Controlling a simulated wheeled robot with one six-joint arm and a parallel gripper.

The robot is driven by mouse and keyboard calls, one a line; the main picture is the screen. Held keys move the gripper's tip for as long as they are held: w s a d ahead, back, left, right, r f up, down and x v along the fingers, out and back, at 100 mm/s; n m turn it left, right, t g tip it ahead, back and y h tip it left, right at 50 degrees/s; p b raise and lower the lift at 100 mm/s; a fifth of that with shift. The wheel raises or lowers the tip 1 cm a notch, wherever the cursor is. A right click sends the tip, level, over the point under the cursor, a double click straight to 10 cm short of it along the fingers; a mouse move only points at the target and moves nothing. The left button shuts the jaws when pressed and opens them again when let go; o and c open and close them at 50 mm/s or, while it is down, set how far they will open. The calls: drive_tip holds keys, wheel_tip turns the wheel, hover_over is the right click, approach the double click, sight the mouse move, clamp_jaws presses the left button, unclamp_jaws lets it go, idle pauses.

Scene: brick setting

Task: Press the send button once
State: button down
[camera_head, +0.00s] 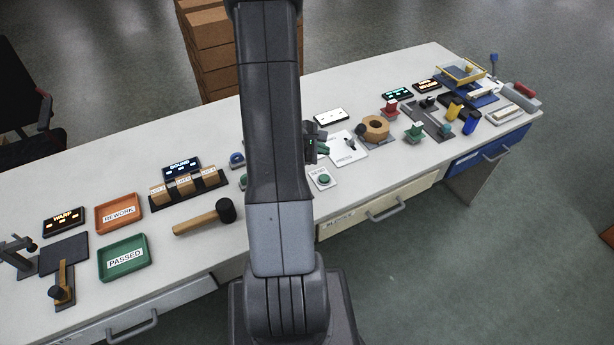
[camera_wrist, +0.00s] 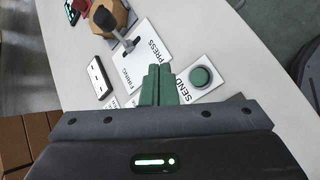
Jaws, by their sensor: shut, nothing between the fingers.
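The send button (camera_wrist: 201,76) is a round green button on a white plate marked SEND (camera_wrist: 184,97). In the wrist view it sits just right of my gripper's fingertips (camera_wrist: 158,72). In the head view the green button (camera_head: 324,180) is on the table near the front edge, just right of my arm. My gripper (camera_head: 311,147) shows only partly there, behind my arm and a little beyond the button. Its green fingers are shut with nothing between them. They appear apart from the button; their height above the table is hard to tell.
A white card marked PRESS (camera_wrist: 146,52) with a small lever (camera_wrist: 128,43) lies beside the send plate. A mallet (camera_head: 205,217) and green PASSED tray (camera_head: 124,258) lie left.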

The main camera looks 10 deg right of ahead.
idle(0.4)
drive_tip(key=b, duration=0.4)
hover_over(321, 179)
wheel_tip(321, 179, down, 7)
drive_tip(key=shift+f, duration=0.15)
drive_tip(key=shift+f+b, duration=0.8)
drive_tip(key=shift+b, duration=0.05)
drive_tip(key=shift+f+b, duration=0.85)
drive_tip(key=shift+b, duration=0.8)
idle(1.7)
drive_tip(key=shift+r, duration=0.15)
drive_tip(key=shift+r+p, duration=0.3)
drive_tip(key=shift+r, duration=0.45)
drive_tip(key=shift+r+p, duration=1.35)
drive_tip(key=shift+r, duration=1.2)
